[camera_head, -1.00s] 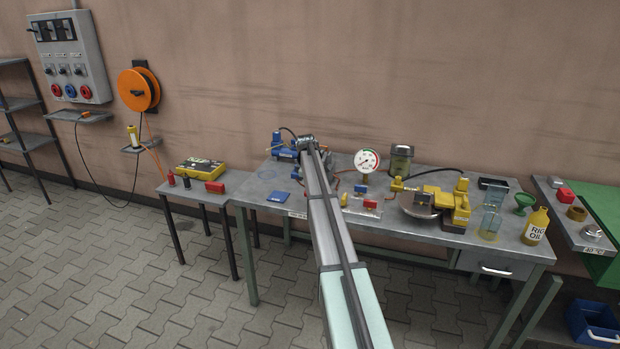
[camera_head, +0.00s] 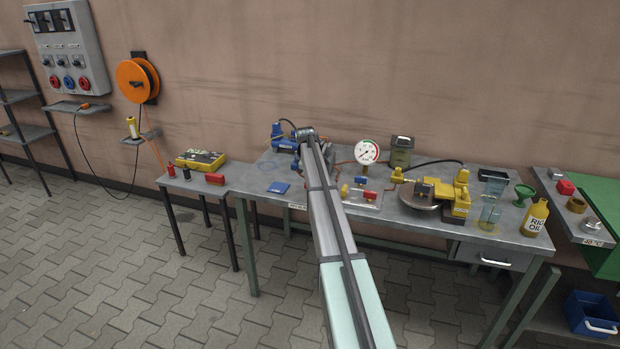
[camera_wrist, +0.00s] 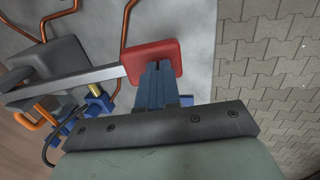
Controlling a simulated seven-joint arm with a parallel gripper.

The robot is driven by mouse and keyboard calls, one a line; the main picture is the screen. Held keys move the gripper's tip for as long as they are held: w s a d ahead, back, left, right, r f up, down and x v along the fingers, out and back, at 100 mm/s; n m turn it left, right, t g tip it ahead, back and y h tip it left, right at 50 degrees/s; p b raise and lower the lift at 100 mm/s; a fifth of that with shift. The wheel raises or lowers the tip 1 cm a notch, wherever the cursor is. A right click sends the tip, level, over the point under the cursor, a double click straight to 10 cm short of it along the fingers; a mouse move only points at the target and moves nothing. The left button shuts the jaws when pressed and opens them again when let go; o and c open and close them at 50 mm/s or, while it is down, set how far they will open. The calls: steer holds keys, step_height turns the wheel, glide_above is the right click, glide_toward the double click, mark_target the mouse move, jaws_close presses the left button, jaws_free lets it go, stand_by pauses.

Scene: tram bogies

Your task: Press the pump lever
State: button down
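The pump lever shows in the wrist view as a grey bar (camera_wrist: 72,83) with a red grip (camera_wrist: 168,58) at its end. The bar runs left to a dark grey pump body (camera_wrist: 62,62). My gripper (camera_wrist: 157,68) has its two dark blue fingers close together, with their tips over the red grip. They look shut and at or very near the grip; I cannot tell whether they touch it. In the head view my arm hides the lever and the gripper.
On the workbench (camera_head: 262,187) stand a round gauge (camera_head: 367,151), a blue device (camera_head: 285,140), a yellow device (camera_head: 461,193) and an oil bottle (camera_head: 535,219). Copper pipes (camera_wrist: 128,22) run close to the lever. A blue plate (camera_head: 279,188) lies left of my arm.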

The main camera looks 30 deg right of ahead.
steer(key=s+a+v, duration=0.1)
steer(key=v, duration=1.2)
steer(key=shift+r, duration=0.15)
stand_by(1.7)
steer(key=d+r+m+t, duration=0.1)
steer(key=d+r, duration=0.6)
steer(key=d, duration=0.4)
steer(key=w+a+r+n+y, duration=0.1)
steer(key=w+a+r+y, duration=0.1)
steer(key=a+r+y, duration=0.1)
steer(key=shift+a+r+g+y, duration=0.4)
steer(key=shift+r+y, duration=0.3)
steer(key=shift+y, duration=0.1)
steer(key=shift+f, duration=0.1)
